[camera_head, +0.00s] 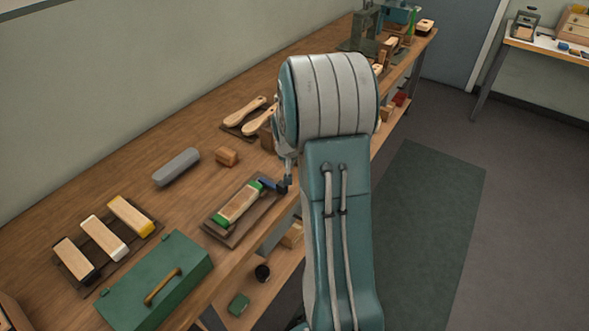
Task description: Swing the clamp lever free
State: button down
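A dark blue lever (270,184), which looks like the clamp lever, is at the far right end of a wooden brush block (240,204) with green at both ends. The block lies on a dark base board (217,230) near the bench's front edge. My gripper (287,181) points down right beside the lever's right end. Whether they touch cannot be told. My arm hides much of the gripper, and its finger opening does not show.
Bare bench lies left of the base board.

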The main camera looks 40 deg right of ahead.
jog(key=shift+w+v, duration=0.25)
jog(key=shift+v, duration=0.85)
jog(key=shift+w+v, duration=0.2)
jog(key=shift+v, duration=0.9)
jog(key=s+a+r+n+t+y, duration=0.1)
jog(key=s+a+r+n, duration=0.1)
jog(key=s+a+r, duration=0.35)
jog(key=s+a+r+n, duration=0.2)
jog(key=a+r, duration=0.5)
jog(key=a, duration=0.4)
jog(key=s+a+r+n, duration=0.1)
jog(key=s+a, duration=0.4)
jog(key=s, duration=0.2)
jog(key=s+a+r+n+t+y, duration=0.1)
jog(key=s+a+r+n, duration=0.1)
jog(key=s+a, duration=0.3)
jog(key=s, duration=0.2)
jog(key=shift+s+n+y, duration=0.3)
